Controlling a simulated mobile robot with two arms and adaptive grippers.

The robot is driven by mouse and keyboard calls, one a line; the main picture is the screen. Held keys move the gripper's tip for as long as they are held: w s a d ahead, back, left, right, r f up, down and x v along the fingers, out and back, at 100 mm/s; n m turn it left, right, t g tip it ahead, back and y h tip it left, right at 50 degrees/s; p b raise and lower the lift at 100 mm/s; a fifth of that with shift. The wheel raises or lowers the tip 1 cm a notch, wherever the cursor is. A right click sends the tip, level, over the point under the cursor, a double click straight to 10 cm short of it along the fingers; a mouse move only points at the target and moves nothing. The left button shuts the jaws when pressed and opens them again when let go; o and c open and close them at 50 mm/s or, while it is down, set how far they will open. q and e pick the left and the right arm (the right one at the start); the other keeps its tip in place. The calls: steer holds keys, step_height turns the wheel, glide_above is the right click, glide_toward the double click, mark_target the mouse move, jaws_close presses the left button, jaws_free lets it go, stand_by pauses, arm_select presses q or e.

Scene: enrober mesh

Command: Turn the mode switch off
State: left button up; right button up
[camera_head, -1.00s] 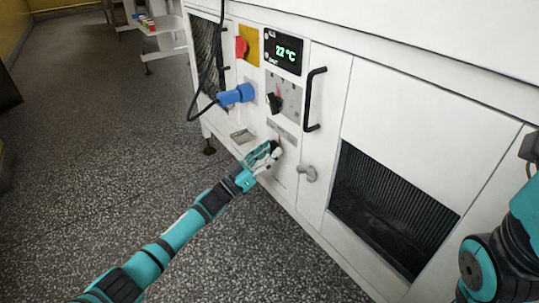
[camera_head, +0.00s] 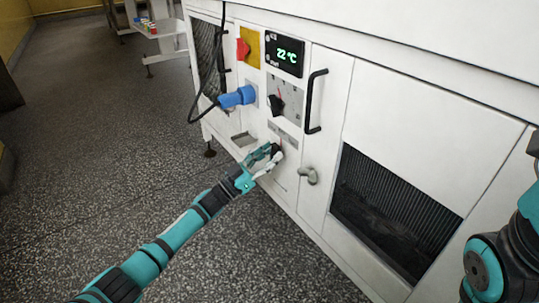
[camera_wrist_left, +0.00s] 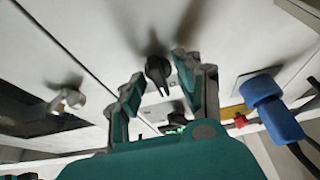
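A black rotary switch (camera_wrist_left: 158,72) with a light pointer mark stands out from the white panel in the left wrist view, between the two fingers of my left gripper (camera_wrist_left: 165,88). The fingers are apart, with a gap to the switch on both sides. In the head view my left gripper (camera_head: 270,157) is at the lower panel, below a red mark, and its fingers mostly hide this switch. A second black knob (camera_head: 277,103) sits higher on a grey plate. I cannot read which one is labelled as the mode switch. My right gripper is out of view.
A blue plug (camera_head: 238,97) with a black cable is left of the upper knob. A red switch (camera_head: 242,49) on yellow and a 22 °C display (camera_head: 285,54) are above. A black handle (camera_head: 315,102) and a door latch (camera_head: 308,175) protrude to the right.

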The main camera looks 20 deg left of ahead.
arm_select(q)
steer(key=v, duration=1.2)
steer(key=shift+s+f, duration=0.1)
